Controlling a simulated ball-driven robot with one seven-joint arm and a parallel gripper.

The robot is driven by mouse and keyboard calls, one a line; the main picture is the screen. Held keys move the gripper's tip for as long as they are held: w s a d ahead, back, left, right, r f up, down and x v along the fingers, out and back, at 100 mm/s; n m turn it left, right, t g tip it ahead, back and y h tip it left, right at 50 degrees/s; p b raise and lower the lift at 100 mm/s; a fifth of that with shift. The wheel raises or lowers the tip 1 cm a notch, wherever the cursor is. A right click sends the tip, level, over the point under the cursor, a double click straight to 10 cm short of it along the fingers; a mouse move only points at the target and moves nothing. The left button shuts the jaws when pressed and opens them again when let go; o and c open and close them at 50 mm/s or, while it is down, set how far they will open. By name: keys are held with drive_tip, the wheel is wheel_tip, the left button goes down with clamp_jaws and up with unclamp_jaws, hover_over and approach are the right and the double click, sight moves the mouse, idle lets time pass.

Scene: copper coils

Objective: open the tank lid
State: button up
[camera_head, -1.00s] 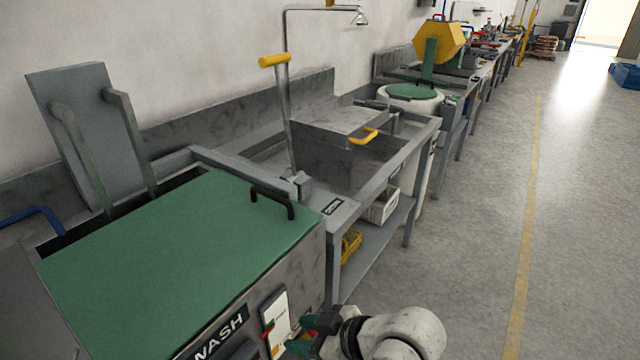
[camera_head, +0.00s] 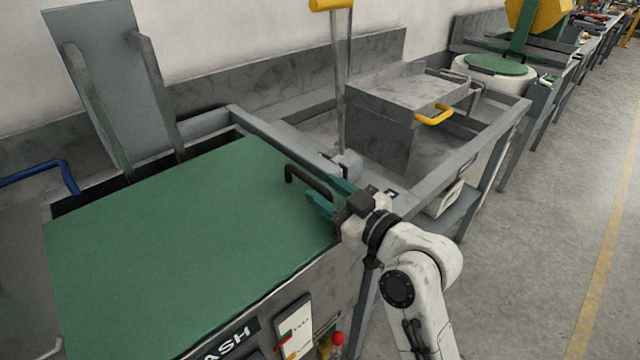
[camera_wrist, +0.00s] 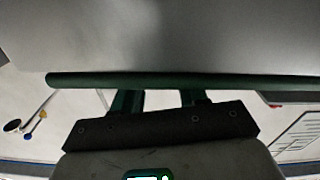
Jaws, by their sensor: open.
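The green tank lid (camera_head: 180,225) lies flat over the tank marked WASH (camera_head: 300,270) in the head view. A black bar handle (camera_head: 305,177) stands near its right edge. My gripper (camera_head: 318,197) is at that right edge, its green fingers parted and pointing left, close to the handle. Whether the handle lies between the fingers cannot be told. In the wrist view, my gripper (camera_wrist: 158,96) shows two spread fingers with nothing visible between them, up against a dark green strip that looks like the lid's edge (camera_wrist: 230,81).
A grey panel (camera_head: 105,80) stands upright behind the tank on two arms. A blue handle (camera_head: 40,172) is at the left. To the right are a lever with a yellow grip (camera_head: 331,4) and a sink bench with a yellow-handled grey cover (camera_head: 390,90). Floor (camera_head: 545,240) is clear at right.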

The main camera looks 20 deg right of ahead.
drive_tip(key=shift+x, duration=1.25)
drive_tip(key=shift+s, duration=0.1)
drive_tip(key=shift+c, duration=0.2)
clamp_jaws()
